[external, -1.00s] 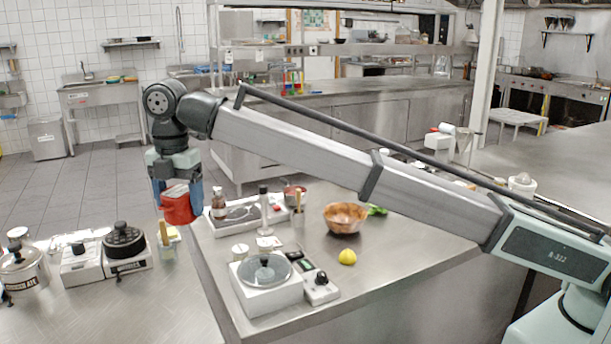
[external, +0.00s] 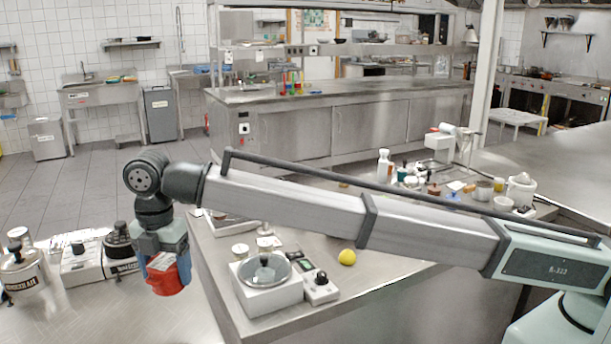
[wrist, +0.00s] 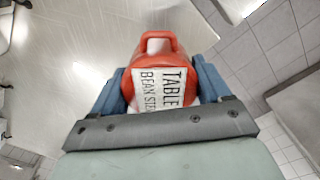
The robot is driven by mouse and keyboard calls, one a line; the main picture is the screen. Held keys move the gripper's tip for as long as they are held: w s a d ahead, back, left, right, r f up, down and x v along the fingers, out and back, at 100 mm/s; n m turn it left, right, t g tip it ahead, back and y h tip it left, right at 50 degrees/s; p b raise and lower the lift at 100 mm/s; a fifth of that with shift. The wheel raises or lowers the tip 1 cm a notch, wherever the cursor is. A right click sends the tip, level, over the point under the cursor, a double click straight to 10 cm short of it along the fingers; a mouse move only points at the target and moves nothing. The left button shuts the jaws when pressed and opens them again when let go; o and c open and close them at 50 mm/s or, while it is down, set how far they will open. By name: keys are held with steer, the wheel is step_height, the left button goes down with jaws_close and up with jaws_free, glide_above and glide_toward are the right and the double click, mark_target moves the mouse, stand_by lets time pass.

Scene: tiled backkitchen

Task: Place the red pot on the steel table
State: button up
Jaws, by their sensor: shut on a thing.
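The red pot (external: 168,280) is between the fingers of my gripper (external: 164,266) at the left in the external view. It hangs above or beside the left steel table (external: 110,315); the height gap is hard to judge. In the wrist view the red pot (wrist: 154,64) shows its red handle and a white label with black letters. The blue fingers of my gripper (wrist: 158,88) are shut on both its sides. The wrist view also shows the brushed steel surface (wrist: 60,60) at the left. The pot's underside is hidden.
The middle steel table (external: 385,275) holds a round-topped scale (external: 268,288) and a yellow lemon (external: 347,257). The left table's front is clear.

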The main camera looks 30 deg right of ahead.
steer(key=shift+f, duration=5.05)
steer(key=shift+f, duration=0.15)
steer(key=o, duration=1.2)
steer(key=shift+o, duration=0.2)
step_height(320, 180, up, 12)
steer(key=shift+r, duration=0.15)
